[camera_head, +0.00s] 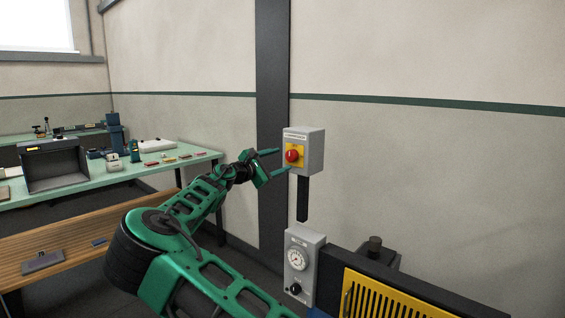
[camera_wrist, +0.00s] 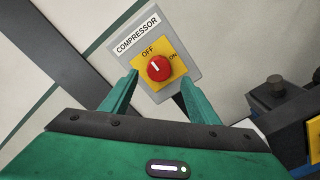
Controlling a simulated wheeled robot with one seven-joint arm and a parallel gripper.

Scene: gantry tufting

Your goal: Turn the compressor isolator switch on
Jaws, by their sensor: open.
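The compressor isolator switch is a grey box (camera_head: 309,137) on a dark post, with a yellow plate (camera_wrist: 180,67) and a round red knob (camera_head: 292,155). In the wrist view the plate reads OFF at the upper left and ON at the right. The white mark on the red knob (camera_wrist: 159,68) points toward OFF. My gripper (camera_head: 280,160) is open in front of the box, one finger to each side of the knob's height. In the wrist view the fingertips (camera_wrist: 158,75) stand either side of the knob. I cannot tell whether they touch it.
Below the switch is a grey gauge box (camera_head: 299,270) with a dial and black knob. A yellow grille (camera_head: 385,297) on a dark machine lies at the lower right. A green-topped bench (camera_head: 190,160) with several items and a wooden bench (camera_head: 75,248) stand at the left.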

